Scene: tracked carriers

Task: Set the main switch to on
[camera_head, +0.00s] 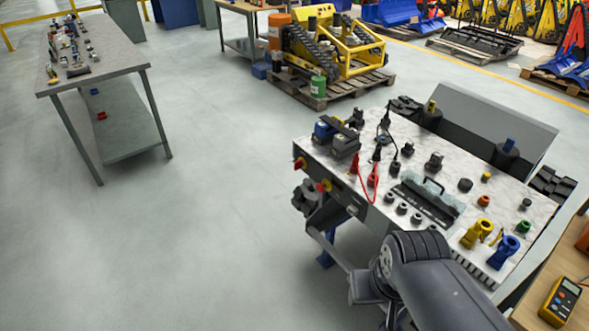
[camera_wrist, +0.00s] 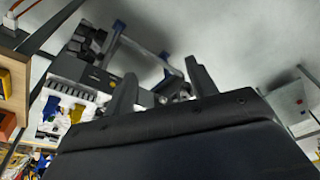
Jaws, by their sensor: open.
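Two red rotary switches with yellow plates sit on the dark front panel (camera_head: 340,193) of the marble-topped bench: one at the left corner (camera_head: 300,163), one a little right of it (camera_head: 323,186). I cannot tell which is the main switch, nor read their settings. My gripper (camera_wrist: 161,88) is open and empty in the wrist view, its two dark fingers apart. In the head view my arm hangs in front of the bench's near side, right of and nearer than both switches; the fingers are not clear there.
The bench top (camera_head: 330,163) carries batteries, red cables, a grey toolbox (camera_head: 428,202) and several coloured parts. A wooden surface with a yellow meter (camera_head: 560,302) lies at the right. Another table (camera_head: 100,66) stands far left. The floor left of the bench is clear.

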